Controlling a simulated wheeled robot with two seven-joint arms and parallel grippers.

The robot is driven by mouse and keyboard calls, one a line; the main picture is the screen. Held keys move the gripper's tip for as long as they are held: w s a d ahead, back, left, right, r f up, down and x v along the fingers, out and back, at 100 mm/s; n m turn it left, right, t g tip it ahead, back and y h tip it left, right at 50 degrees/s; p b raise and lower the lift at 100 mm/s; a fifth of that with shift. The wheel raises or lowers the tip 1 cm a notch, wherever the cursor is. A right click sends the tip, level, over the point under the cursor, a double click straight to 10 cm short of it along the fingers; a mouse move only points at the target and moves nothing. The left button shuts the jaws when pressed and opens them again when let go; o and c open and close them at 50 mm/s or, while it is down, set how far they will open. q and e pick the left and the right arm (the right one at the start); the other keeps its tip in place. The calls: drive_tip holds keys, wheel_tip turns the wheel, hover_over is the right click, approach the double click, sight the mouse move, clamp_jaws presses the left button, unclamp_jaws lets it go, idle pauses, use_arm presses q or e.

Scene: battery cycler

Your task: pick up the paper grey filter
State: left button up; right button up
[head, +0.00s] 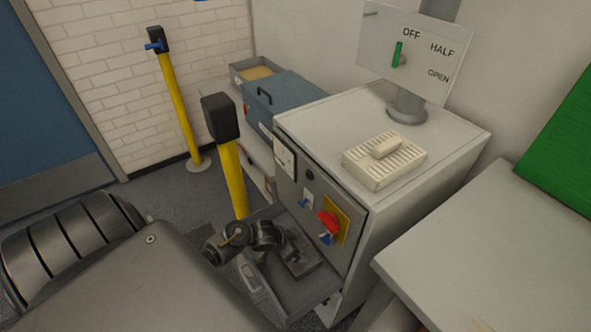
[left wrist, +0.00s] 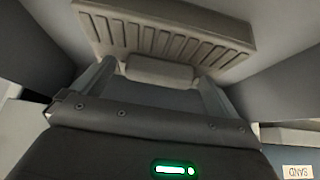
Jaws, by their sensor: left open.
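A pale paper grey filter (head: 385,160), a slatted slab with a block grip on top, lies on the white cabinet top. A darker filter-like piece (head: 303,262) sits in the pulled-out tray below. My left gripper (head: 270,238) is low over that tray, left of and below the cabinet top. In the left wrist view its fingers (left wrist: 155,92) are spread, with a grey block grip (left wrist: 158,72) between them and a slatted panel (left wrist: 165,32) beyond. I cannot tell whether they touch the grip. My right gripper is not in view.
The cabinet front has a red switch (head: 328,221) on a yellow plate. A sign (head: 415,50) with a green pointer stands behind the pale filter. A yellow post (head: 234,180) rises beside my arm. A bare table (head: 490,245) stands at right.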

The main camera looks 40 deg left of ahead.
use_arm(q)
drive_tip(key=c, duration=1.6)
drive_tip(key=shift+r, duration=0.1)
drive_tip(key=shift+c, duration=0.3)
drive_tip(key=shift+r, duration=0.1)
